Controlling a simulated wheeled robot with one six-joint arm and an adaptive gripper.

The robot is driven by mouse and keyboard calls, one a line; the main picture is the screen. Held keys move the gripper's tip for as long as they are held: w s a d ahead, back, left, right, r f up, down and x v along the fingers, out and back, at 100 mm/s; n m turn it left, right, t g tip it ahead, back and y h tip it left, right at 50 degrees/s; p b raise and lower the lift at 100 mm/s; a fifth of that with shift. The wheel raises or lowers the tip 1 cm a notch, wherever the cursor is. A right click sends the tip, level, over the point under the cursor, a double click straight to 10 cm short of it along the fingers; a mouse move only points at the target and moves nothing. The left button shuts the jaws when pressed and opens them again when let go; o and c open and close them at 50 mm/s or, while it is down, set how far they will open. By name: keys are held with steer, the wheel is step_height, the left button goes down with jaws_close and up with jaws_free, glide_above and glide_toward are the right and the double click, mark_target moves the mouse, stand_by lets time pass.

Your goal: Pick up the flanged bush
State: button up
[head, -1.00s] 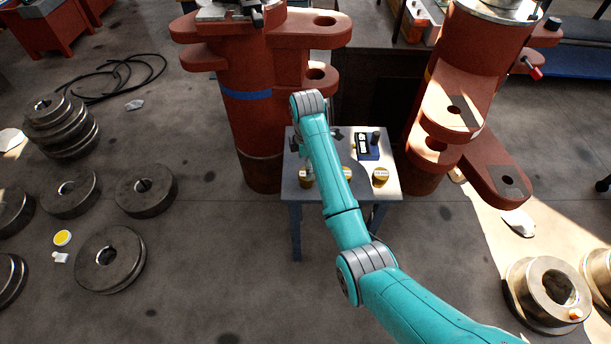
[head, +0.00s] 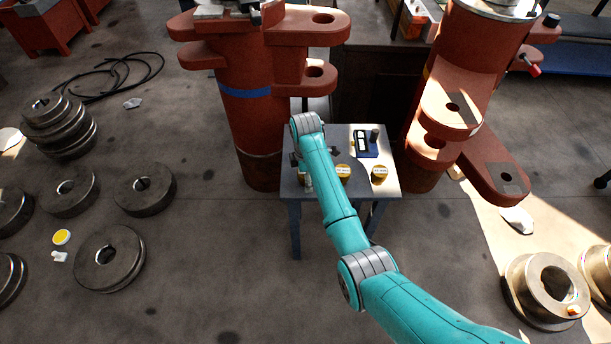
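Three brass-coloured pieces with pale labels are on the small grey table (head: 365,190). One brass piece (head: 379,174) is at the right, one (head: 343,172) is just right of my arm, and one (head: 307,180) is mostly hidden behind my arm at the left. I cannot tell which of them is the flanged bush. My gripper (head: 300,162) is over the left part of the table, near the left piece. My teal arm covers most of it and only dark bits show, so its fingers and anything between them are hidden.
A dark blue block with a display (head: 363,143) and a dark cylinder (head: 374,136) are at the table's back right. Red machine columns stand left (head: 250,120) and right (head: 425,125), close to the table. Heavy steel rings (head: 110,258) lie on the floor at left.

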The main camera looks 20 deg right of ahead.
steer(key=c, duration=1.5)
steer(key=shift+r, duration=0.15)
